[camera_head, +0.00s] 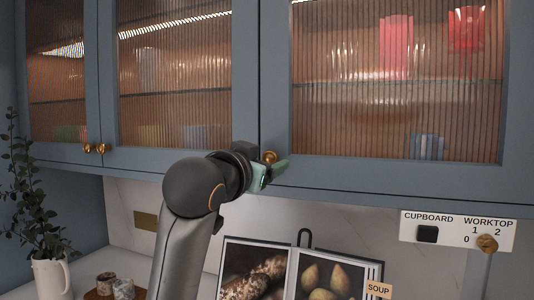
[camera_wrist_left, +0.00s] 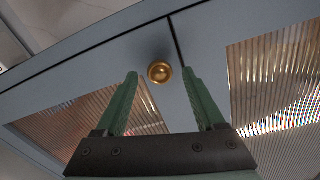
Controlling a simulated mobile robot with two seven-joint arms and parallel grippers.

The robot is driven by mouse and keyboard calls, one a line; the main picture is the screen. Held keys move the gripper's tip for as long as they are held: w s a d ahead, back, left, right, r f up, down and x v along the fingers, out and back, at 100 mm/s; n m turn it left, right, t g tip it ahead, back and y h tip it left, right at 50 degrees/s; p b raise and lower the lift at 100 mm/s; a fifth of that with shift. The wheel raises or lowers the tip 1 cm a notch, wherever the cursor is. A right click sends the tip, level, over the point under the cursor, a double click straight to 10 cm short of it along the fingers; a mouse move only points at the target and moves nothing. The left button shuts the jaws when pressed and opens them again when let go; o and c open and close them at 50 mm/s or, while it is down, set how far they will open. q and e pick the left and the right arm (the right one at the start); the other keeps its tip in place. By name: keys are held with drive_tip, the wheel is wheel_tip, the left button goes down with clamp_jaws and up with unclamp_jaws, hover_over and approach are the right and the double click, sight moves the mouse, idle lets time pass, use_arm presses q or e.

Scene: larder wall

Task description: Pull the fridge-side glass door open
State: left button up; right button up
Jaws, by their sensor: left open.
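The wall cupboard has blue-framed doors with ribbed glass. The wide right glass door (camera_head: 400,170) is closed in the head view, with a round brass knob (camera_head: 269,157) at its lower left corner. My left gripper (camera_head: 274,171) is at this knob, its green fingers partly in front of the door's lower edge. In the left wrist view the knob (camera_wrist_left: 160,72) shows between the two spread fingertips, beside the seam between two doors. The fingers look apart from the knob, with nothing held. My right gripper is not in view.
Two more closed glass doors are at the left, with brass knobs (camera_head: 96,148) side by side. Below are a white jug with a plant (camera_head: 52,278), a wooden board with cups (camera_head: 100,294), an open picture book (camera_head: 335,255) and a switch panel (camera_head: 458,231).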

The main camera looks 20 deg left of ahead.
use_arm(q)
drive_tip(key=shift+w, duration=0.7)
clamp_jaws()
idle(1.0)
